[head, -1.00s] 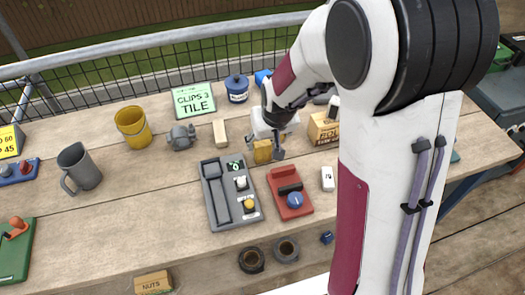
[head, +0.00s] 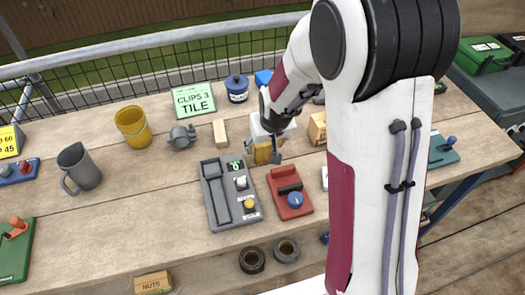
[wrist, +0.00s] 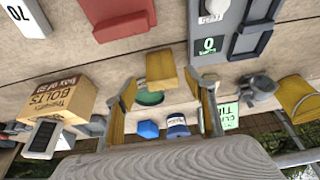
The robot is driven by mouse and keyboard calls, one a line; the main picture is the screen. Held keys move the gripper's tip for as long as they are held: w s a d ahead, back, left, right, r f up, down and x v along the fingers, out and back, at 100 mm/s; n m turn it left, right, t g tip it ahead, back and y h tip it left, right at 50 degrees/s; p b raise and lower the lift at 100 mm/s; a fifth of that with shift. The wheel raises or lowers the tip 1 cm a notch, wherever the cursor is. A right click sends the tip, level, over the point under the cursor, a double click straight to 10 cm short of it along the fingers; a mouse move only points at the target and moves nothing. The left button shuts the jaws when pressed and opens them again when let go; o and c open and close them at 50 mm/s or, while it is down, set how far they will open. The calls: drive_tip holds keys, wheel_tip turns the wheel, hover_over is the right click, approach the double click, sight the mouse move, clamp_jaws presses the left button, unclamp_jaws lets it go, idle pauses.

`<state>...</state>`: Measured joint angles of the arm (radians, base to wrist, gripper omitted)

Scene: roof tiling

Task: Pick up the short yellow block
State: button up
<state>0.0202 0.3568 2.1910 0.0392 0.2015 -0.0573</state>
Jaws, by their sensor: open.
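The short yellow block (wrist: 160,70) lies on the wooden bench. In the wrist view it sits just beyond the gap between the fingertips of my gripper (wrist: 162,88). My gripper is open, with a yellow-faced finger on each side, and nothing is clamped in it. In the head view my gripper (head: 268,157) is low over the bench behind the red device. A yellow patch, seemingly the block (head: 261,153), shows at its fingers, partly hidden by them. I cannot tell whether the fingers touch the block.
The red device (head: 290,192) and grey device (head: 231,193) stand in front of my gripper. The bolts box (wrist: 58,92) is close beside it. A pale block (head: 219,132), blue pot (head: 237,88) and tile sign (head: 194,100) stand left and behind.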

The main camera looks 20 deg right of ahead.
sight(263, 150)
drive_tip(key=shift+x, duration=2.25)
drive_tip(key=shift+s+a, duration=0.1)
drive_tip(key=shift+a, duration=0.05)
drive_tip(key=c, duration=1.2)
